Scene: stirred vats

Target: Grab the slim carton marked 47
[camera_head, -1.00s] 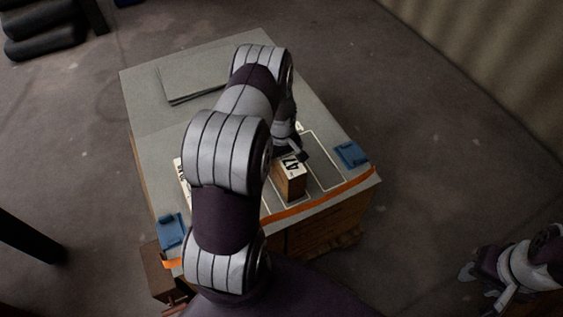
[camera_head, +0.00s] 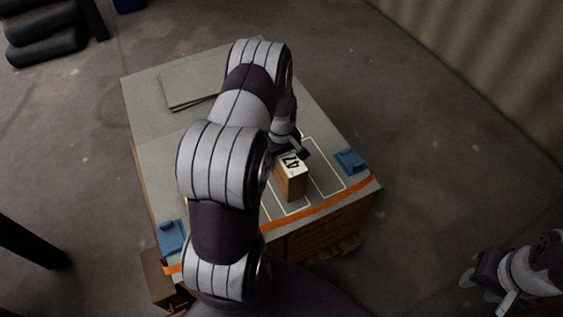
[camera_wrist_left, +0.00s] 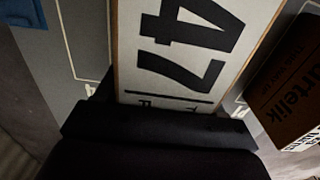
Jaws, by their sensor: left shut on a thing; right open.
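The slim carton marked 47 (camera_head: 291,184) is brown with a white top label and stands upright near the front of the grey-topped stack. Its label (camera_wrist_left: 195,45) fills the upper middle of the left wrist view. My left gripper (camera_head: 295,149) is shut on this carton, at its top end. Its dark jaws (camera_wrist_left: 155,125) cross the lower part of the left wrist view and hide part of the label. Whether the carton's base touches the surface cannot be told. My right gripper (camera_head: 487,290) is open and empty, off to the lower right, away from the stack.
Another brown carton with dark lettering (camera_wrist_left: 292,85) stands close beside the held one in the left wrist view. Blue corner pieces (camera_head: 350,160) (camera_head: 171,237) and an orange strap (camera_head: 325,208) edge the stack. A grey sheet (camera_head: 187,90) lies at the back. White outlines mark the top.

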